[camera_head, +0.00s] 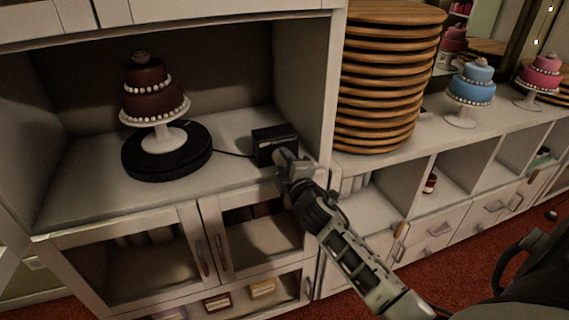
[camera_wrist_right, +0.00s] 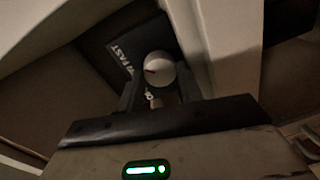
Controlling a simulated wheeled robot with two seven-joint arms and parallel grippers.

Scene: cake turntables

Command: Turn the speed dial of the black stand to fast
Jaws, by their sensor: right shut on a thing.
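The black stand (camera_head: 135,168) is a round turntable on the cabinet shelf, with a brown tiered cake (camera_head: 153,88) on a white pedestal on top. A cable joins it to a black control box (camera_head: 262,143) at its right. In the right wrist view, the box face (camera_wrist_right: 105,38) carries a pale round speed dial (camera_wrist_right: 158,66) with a red mark on its left side. White lettering "FAST" (camera_wrist_right: 120,50) is left of the dial. My right gripper (camera_head: 281,158) is at the box front, shut on the dial, a finger on each side. My left gripper is out of view.
The cabinet's side wall (camera_head: 322,85) stands close right of the box. Beyond it are a tall stack of wooden boards (camera_head: 388,80) and a blue cake (camera_head: 472,83) on a counter. Glass doors (camera_head: 140,263) lie below the shelf.

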